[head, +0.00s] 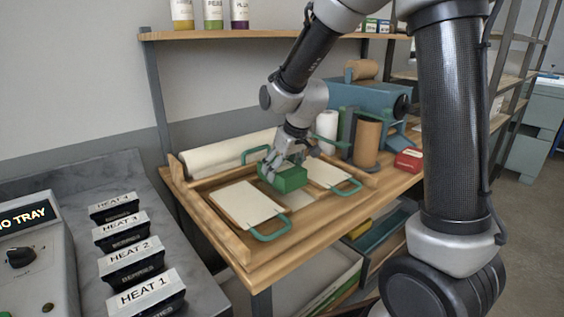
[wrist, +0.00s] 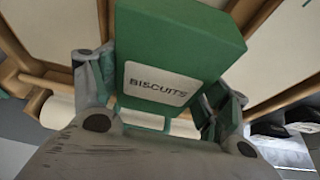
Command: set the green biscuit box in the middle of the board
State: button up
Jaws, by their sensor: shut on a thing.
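The green biscuit box (head: 288,179) is between the fingers of my gripper (head: 276,166) over the middle of the wooden work surface. In the wrist view the box (wrist: 178,50) shows its "BISCUITS" label, and my gripper (wrist: 165,100) is shut on it with a finger at each side. Two pale boards with teal handles lie in the wooden tray: one at the left (head: 245,205) and one at the right (head: 328,173). The box is near the gap between them; whether it touches anything below I cannot tell.
A white roll (head: 225,154) lies behind the tray (head: 218,232). A brown cylinder (head: 367,144), a white roll (head: 327,126) and a red box (head: 409,160) stand to the right. Heat-labelled boxes (head: 130,262) sit on the grey counter at left. A shelf (head: 240,34) hangs above.

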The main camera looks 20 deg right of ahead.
jog(key=shift+f, duration=1.55)
jog(key=o, duration=1.2)
jog(key=v, duration=1.2)
jog(key=shift+s, duration=0.1)
jog(key=s+d+r+m, duration=0.1)
jog(key=s+d, duration=0.3)
jog(key=s, duration=0.4)
jog(key=s+d+r+m+h, duration=0.1)
jog(key=s+d+r+m, duration=0.1)
jog(key=s+d, duration=0.2)
jog(key=s+d+r+m, duration=0.1)
jog(key=s+d, duration=0.4)
jog(key=s, duration=0.6)
jog(key=shift+s+r+h, duration=0.3)
jog(key=shift+s+h, duration=0.05)
jog(key=shift+h, duration=0.05)
